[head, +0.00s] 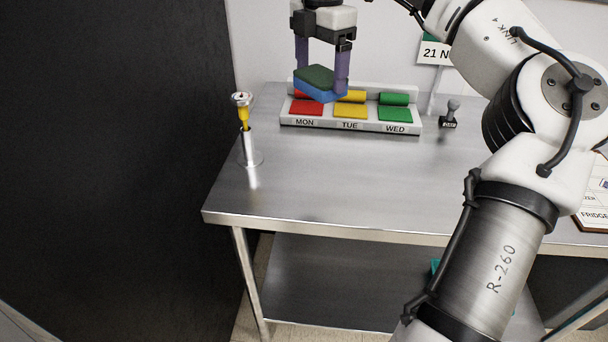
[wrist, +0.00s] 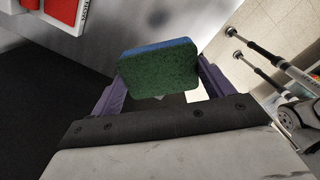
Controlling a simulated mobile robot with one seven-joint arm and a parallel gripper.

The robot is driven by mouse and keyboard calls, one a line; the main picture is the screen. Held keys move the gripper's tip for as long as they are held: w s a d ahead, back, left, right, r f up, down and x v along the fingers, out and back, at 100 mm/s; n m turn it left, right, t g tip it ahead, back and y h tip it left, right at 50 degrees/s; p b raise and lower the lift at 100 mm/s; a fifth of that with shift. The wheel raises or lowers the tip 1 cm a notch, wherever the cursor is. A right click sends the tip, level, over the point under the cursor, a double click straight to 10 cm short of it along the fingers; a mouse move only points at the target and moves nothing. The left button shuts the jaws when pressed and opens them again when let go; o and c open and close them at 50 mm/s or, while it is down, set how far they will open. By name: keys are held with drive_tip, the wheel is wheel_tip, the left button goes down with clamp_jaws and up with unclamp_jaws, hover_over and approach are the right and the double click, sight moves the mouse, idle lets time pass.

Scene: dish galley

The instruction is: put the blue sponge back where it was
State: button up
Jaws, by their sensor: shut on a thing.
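The blue sponge (head: 322,91) has a dark green scouring top. My gripper (head: 322,72) is shut on it, with one purple finger at each side. In the head view the sponge is in the air in front of the day-label dispenser and covers part of its red and yellow sections. In the wrist view the sponge (wrist: 158,66) sits between the purple fingers of my gripper (wrist: 160,85), its green face toward the camera and a blue edge showing beyond. The place where the sponge was before cannot be told from these frames.
The label dispenser (head: 350,127), marked MON, TUE and WED, stands at the back of the steel table (head: 330,190). A yellow-necked probe in a metal holder (head: 248,150) stands at the left. A stamp (head: 450,113) and a date sign (head: 436,52) are at the right. The table's front is clear.

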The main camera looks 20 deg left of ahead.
wheel_tip(320, 180, down, 20)
drive_tip(key=shift+r+p, duration=0.1)
drive_tip(key=shift+p, duration=0.7)
drive_tip(key=shift+f, duration=0.25)
drive_tip(key=o, duration=0.9)
drive_tip(key=shift+r, duration=0.1)
wheel_tip(320, 180, up, 12)
drive_tip(key=b, duration=0.1)
drive_tip(key=shift+r, duration=0.15)
